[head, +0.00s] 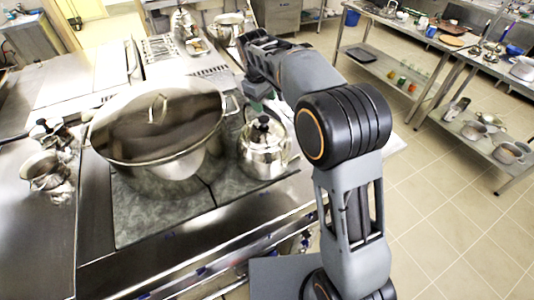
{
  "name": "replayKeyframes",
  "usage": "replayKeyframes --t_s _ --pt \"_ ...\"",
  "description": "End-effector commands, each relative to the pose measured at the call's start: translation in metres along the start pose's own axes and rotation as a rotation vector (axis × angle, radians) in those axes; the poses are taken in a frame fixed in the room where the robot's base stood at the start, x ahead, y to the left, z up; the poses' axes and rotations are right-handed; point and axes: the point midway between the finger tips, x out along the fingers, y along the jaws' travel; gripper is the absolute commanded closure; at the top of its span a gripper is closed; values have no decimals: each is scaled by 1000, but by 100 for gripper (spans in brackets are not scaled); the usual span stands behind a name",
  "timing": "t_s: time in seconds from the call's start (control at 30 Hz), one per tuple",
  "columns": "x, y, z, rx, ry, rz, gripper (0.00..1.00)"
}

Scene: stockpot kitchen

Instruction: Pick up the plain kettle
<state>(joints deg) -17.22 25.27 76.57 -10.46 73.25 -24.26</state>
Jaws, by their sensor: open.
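The plain kettle (264,155) is shiny steel with a black knob on its lid. It stands upright on the dark cooktop (235,190), just right of a big lidded stockpot (160,130). My gripper (262,102) is open and just behind and above the kettle in the picture. My arm comes over from the right and partly hides the gripper, so its fingertips are hard to make out. I see no contact between the gripper and the kettle, though the gap is unclear.
The stockpot's side handle (231,105) sticks out close to the kettle. Small metal pots (42,170) stand on the left counter. More pots (228,22) stand at the back. Steel shelves (490,140) with cookware are at the right, beyond open tiled floor (430,210).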

Motion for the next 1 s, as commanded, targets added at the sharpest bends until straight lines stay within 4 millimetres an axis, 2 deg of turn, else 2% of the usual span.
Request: replayKeyframes --t_s 0.2,0.3,0.6,1.0 --pt "29 0 1 0 -4 -2 46" --pt "37 0 1 1 -2 -1 46" --pt "42 -1 1 1 -1 -1 46" --pt "41 -1 1 1 -1 -1 83"
